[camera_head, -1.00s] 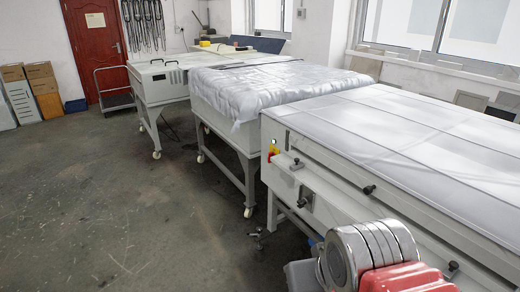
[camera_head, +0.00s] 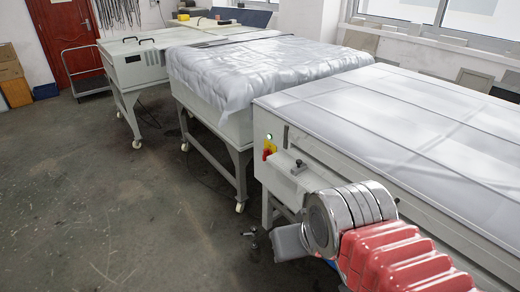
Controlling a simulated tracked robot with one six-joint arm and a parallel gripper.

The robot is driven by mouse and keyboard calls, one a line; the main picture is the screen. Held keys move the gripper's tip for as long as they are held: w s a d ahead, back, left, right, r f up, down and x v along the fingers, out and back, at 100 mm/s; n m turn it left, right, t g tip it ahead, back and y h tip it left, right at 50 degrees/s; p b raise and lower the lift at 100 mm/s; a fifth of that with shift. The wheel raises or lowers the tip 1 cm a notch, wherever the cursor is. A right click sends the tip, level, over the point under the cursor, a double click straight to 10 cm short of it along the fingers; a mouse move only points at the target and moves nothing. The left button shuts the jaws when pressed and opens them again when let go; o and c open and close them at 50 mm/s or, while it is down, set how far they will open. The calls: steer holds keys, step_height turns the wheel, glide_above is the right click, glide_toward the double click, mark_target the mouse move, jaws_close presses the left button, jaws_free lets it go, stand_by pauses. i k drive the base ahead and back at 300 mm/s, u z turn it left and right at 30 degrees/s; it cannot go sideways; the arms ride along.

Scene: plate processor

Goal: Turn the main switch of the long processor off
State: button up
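The long processor (camera_head: 345,115) is the large pale machine at the right, with a light sheet-like top. At its near left end is the main switch, a red handle (camera_head: 267,152) on a yellow plate (camera_head: 271,145). A small green lamp (camera_head: 269,136) above it looks lit. The handle's exact angle is too small to tell. My arm, with silver rings and a red ribbed cover, is at the lower right, in front of the processor's side and apart from the switch in the picture. My gripper's fingers do not show.
A table-like unit (camera_head: 208,123) under a silvery cover stands behind the processor, with another pale machine (camera_head: 138,68) beyond it. Grey floor at the left is open. A trolley (camera_head: 88,85) stands by the red door (camera_head: 80,62). A dark knob (camera_head: 297,166) projects near the switch.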

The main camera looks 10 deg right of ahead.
mark_target(268, 152)
steer(key=u, duration=0.05)
steer(key=i, duration=1.65)
steer(key=u, duration=2.1)
